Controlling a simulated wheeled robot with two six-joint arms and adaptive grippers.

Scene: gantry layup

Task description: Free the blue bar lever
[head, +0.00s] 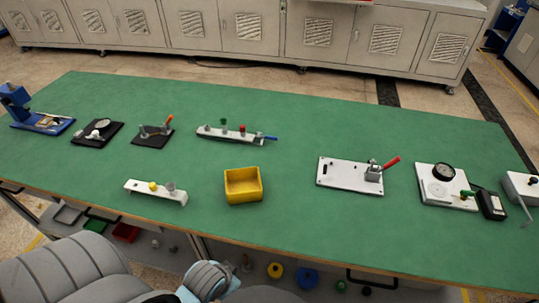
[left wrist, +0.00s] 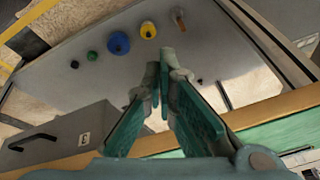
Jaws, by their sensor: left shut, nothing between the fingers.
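A blue lever (head: 270,138) sticks out to the right from the end of a long pale bar fixture (head: 210,132) near the back middle of the green table. The fixture also carries a green knob and a red knob. Whether anything holds the lever is too small to tell. My left gripper (left wrist: 160,78) shows in the left wrist view, fingertips together and empty, by the table's front edge and above the shelf below. It is well away from the lever, and its fingers are not visible in the head view. My right gripper is in neither view.
A yellow bin (head: 243,201) stands in front of the bar fixture, with a small white fixture (head: 140,192) to its left. A plate with a red-handled clamp (head: 335,174) is to the right. The green table (head: 300,225) is clear between them.

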